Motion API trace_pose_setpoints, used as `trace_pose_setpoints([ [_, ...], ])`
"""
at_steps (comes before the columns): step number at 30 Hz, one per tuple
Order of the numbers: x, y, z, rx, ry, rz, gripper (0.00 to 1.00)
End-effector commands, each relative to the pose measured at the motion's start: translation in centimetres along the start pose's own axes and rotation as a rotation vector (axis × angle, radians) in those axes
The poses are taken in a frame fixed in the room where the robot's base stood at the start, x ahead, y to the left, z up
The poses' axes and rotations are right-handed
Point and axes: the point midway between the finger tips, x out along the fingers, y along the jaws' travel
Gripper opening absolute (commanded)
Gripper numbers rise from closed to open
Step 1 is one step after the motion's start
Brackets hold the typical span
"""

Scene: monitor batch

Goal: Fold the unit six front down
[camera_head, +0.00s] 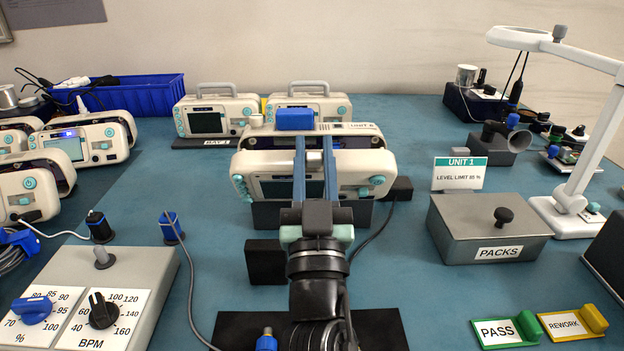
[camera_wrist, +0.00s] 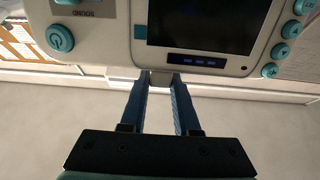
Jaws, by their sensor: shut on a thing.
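The unit labelled as unit six (camera_head: 350,128) stands in the middle of the bench on a dark base. It is a cream case with teal buttons, and its front (camera_head: 345,160) is partly hidden behind my gripper. My gripper (camera_head: 314,142) reaches away from me to the upper part of this front. In the wrist view, the front (camera_wrist: 115,45) shows a dark screen and teal buttons. There my blue fingers (camera_wrist: 161,80) are shut on a small pale tab (camera_wrist: 161,77) at the front's edge.
Two similar monitors (camera_head: 215,115) (camera_head: 308,103) stand behind. A grey PACKS box (camera_head: 490,229) and a lamp (camera_head: 580,165) are right; a knob box (camera_head: 95,290) is front left. A cable (camera_head: 380,238) runs beside my arm.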

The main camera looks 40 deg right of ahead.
Motion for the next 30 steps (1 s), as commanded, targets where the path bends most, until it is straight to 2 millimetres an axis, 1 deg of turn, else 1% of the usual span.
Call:
trace_pose_setpoints([
  [1, -0.41, -0.05, 0.52, 0.002, 0.012, -0.001, 0.0],
  [11, -0.64, -0.02, 0.08, 0.002, 0.052, 0.0, 0.0],
  [24, -0.58, 0.0, -0.1, 0.002, 0.056, 0.0, 0.0],
  [25, -0.58, 0.0, -0.1, 0.002, 0.056, 0.0, 0.33],
  [29, -0.58, 0.0, -0.09, 0.002, 0.056, 0.0, 0.57],
  [30, -0.59, 0.0, -0.08, 0.002, 0.055, 0.0, 0.6],
])
